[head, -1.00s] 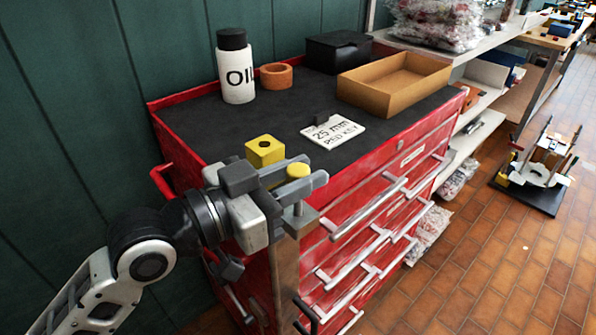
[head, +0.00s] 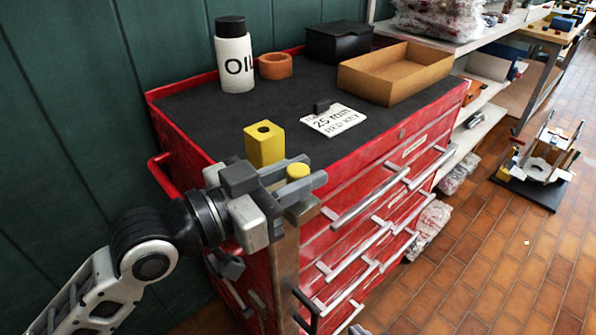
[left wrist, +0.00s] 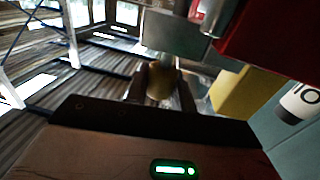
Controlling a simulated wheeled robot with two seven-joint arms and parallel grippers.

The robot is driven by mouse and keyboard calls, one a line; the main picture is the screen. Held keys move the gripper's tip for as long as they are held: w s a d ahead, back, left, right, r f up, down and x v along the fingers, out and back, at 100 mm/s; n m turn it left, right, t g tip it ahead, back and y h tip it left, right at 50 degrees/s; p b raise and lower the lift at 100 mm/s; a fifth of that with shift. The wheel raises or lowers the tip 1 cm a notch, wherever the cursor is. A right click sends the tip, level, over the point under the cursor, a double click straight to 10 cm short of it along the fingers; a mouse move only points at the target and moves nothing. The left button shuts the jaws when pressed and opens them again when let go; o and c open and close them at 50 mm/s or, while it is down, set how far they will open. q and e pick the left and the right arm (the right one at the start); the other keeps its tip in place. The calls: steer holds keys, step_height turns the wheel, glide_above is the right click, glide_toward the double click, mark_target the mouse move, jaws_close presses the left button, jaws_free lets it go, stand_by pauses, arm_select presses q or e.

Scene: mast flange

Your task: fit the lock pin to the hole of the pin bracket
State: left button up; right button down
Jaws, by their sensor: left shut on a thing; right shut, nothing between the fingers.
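My left gripper (head: 290,174) is shut on the lock pin, whose round yellow head (head: 298,171) shows between the fingers. The yellow head also shows between the fingers in the left wrist view (left wrist: 159,84). The pin's shank is hidden below the fingers. A metal post (head: 285,275) stands below the gripper at the chest's near corner. My right gripper is not clearly visible.
A yellow block with a hole in its top (head: 264,145) stands just behind the gripper. The red tool chest (head: 160,112) carries an oil bottle (head: 234,58), an orange ring (head: 275,66), a sign (head: 334,121), a black box (head: 338,43) and an open carton (head: 395,75).

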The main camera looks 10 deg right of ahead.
arm_select(q)
steer(key=shift+f+b, duration=0.3)
steer(key=shift+f, duration=0.2)
steer(key=shift+f+b, duration=0.4)
steer(key=shift+f, duration=0.1)
arm_select(e)
steer(key=shift+a+f, duration=0.1)
steer(key=shift+f, duration=0.25)
arm_select(q)
steer(key=o, duration=1.1)
arm_select(e)
steer(key=shift+r, duration=0.1)
arm_select(q)
steer(key=shift+b+v, duration=0.55)
steer(key=shift+v, duration=7.4)
arm_select(e)
steer(key=shift+w+a, duration=0.1)
steer(key=shift+w, duration=0.1)
